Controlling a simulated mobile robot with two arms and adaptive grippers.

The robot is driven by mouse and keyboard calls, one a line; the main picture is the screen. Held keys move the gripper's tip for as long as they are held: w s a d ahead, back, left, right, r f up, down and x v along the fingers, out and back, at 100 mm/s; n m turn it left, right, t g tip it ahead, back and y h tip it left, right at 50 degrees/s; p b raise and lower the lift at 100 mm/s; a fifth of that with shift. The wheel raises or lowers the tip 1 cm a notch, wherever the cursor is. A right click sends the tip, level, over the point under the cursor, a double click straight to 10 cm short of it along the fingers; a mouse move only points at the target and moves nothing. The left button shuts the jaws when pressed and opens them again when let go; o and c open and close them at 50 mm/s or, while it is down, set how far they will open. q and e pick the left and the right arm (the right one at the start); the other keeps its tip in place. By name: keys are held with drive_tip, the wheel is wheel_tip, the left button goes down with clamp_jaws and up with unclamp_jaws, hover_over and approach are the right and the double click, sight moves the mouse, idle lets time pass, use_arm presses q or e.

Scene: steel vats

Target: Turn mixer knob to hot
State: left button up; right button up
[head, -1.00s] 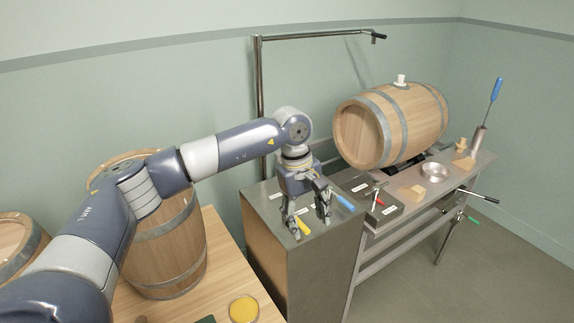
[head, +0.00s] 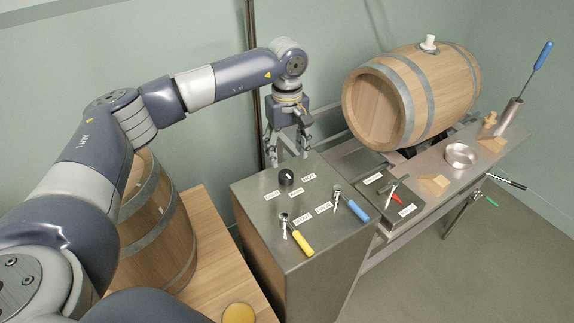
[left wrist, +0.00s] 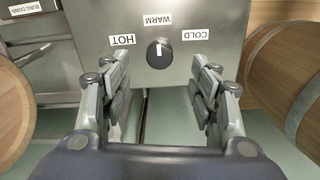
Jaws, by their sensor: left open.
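The mixer knob (head: 286,176) is a round black knob on top of the steel cabinet (head: 335,235). The labels COLD (head: 272,195), WARM (head: 296,192) and HOT (head: 308,177) lie around it. In the left wrist view the knob (left wrist: 160,53) shows a white mark that points roughly to WARM. My left gripper (head: 290,152) is open and empty, just behind the knob at the cabinet's back edge. In the left wrist view its fingers (left wrist: 162,88) are spread to either side, apart from the knob. My right gripper is not in view.
A yellow-handled valve (head: 300,241) and a blue-handled valve (head: 356,210) stand on the cabinet in front of the knob. A red-handled valve (head: 392,188) is further right. A barrel (head: 440,90) lies on the bench behind. An upright barrel (head: 160,225) stands left.

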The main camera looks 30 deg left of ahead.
sight(286, 173)
use_arm(q)
drive_tip(key=f, duration=0.2)
drive_tip(key=f+p, duration=0.1)
drive_tip(key=f, duration=0.4)
drive_tip(key=shift+w+a+f+p, duration=0.3)
drive_tip(key=shift+a+f+p, duration=0.05)
drive_tip(key=shift+p, duration=0.05)
drive_tip(key=shift+s+d+f, duration=0.1)
drive_tip(key=shift+f, duration=0.3)
drive_tip(key=c, duration=1.1)
